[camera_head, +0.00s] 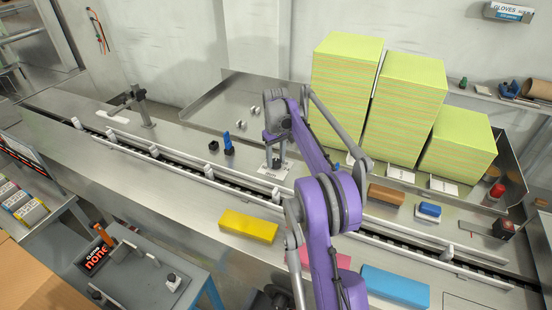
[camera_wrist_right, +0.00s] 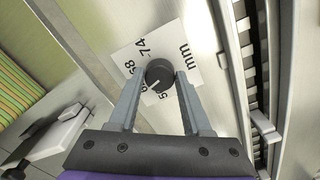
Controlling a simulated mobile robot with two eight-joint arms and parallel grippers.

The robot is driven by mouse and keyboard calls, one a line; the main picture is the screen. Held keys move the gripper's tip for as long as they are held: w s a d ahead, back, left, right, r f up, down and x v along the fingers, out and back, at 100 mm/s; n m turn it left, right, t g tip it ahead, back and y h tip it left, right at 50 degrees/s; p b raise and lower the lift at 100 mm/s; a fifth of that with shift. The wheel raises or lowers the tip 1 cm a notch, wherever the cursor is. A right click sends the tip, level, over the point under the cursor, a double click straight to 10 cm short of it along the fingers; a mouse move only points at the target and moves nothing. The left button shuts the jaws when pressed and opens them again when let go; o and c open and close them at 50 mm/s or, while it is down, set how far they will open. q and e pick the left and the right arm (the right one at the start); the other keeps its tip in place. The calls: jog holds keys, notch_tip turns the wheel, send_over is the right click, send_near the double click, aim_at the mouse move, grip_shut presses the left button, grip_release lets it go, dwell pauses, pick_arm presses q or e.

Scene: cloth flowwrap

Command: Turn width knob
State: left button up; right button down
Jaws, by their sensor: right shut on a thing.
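The width knob (camera_wrist_right: 159,74) is a round dark knob with a white pointer line, on a white dial plate (camera_wrist_right: 127,58) marked with numbers such as 68 and 74 and "mm". In the right wrist view my right gripper (camera_wrist_right: 160,79) has a finger on each side of the knob and is shut on it. The pointer line points toward the lower left of that view; the number it meets is partly hidden. In the head view the right gripper (camera_head: 275,160) points down over the dial plate (camera_head: 268,174), and the knob is mostly hidden. My left gripper is not in view.
A conveyor with guide rails (camera_head: 155,152) runs in front of the dial. A blue-handled item (camera_head: 228,146) stands to its left. Tall yellow-green stacks (camera_head: 345,85) rise behind on the right. Yellow (camera_head: 248,226) and blue (camera_head: 395,287) blocks lie on the front ledge.

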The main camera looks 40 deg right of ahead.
aim_at(276, 162)
jog(key=shift+c, duration=1.7)
grip_release()
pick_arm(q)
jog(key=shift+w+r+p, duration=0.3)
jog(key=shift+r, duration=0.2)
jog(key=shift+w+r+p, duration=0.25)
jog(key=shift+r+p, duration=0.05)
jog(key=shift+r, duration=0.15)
pick_arm(e)
notch_tip(276, 162, up, 11)
jog(key=shift+f, duration=0.1)
